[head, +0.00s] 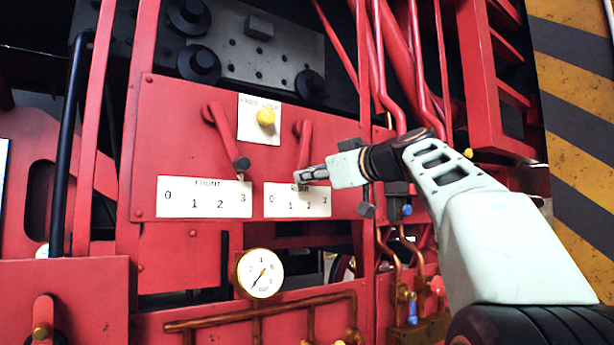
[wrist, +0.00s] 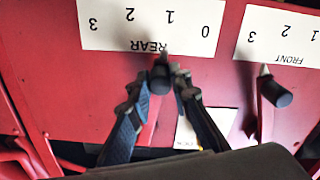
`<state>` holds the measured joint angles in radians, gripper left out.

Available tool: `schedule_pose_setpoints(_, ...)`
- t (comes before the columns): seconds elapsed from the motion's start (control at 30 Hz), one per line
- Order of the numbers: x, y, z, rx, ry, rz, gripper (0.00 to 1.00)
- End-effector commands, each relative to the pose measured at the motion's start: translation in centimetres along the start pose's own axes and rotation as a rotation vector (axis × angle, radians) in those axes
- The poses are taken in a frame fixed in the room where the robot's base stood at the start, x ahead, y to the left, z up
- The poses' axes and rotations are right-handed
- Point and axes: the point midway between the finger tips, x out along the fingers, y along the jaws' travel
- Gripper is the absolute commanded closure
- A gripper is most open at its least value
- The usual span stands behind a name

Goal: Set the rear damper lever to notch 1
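The rear damper lever (head: 304,131) is red and hangs down on the red panel above the white REAR plate (head: 297,207). Its dark knob (wrist: 160,79) shows in the wrist view, with the pale pointer near mark 1, slightly toward 2. The plate, upside down there (wrist: 104,29), reads 0 to 3. My gripper (head: 306,176) is at the lower end of the lever and hides the knob in the head view. In the wrist view its two fingers (wrist: 161,74) are closed in on both sides of the knob and appear to touch it.
The front damper lever (head: 222,135) is to the left, its pointer near 3 on the FRONT plate (head: 205,203). A yellow knob (head: 265,117) is on a white plate between the levers. A gauge (head: 260,273) is below. Red pipes (head: 391,70) run at the right.

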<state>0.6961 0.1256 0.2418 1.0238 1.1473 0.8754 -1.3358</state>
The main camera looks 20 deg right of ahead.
Motion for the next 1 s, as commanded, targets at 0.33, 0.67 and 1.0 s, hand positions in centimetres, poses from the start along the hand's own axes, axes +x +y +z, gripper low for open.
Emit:
schedule_pose_setpoints(0.33,0.0,0.1,0.0,0.001,0.000,0.002,0.64)
schedule_pose_setpoints(0.67,-2.6,0.1,-0.1,-0.001,-0.001,0.005,0.64)
schedule_pose_setpoints(1.0,-9.6,0.1,-0.1,0.000,0.000,0.005,0.64)
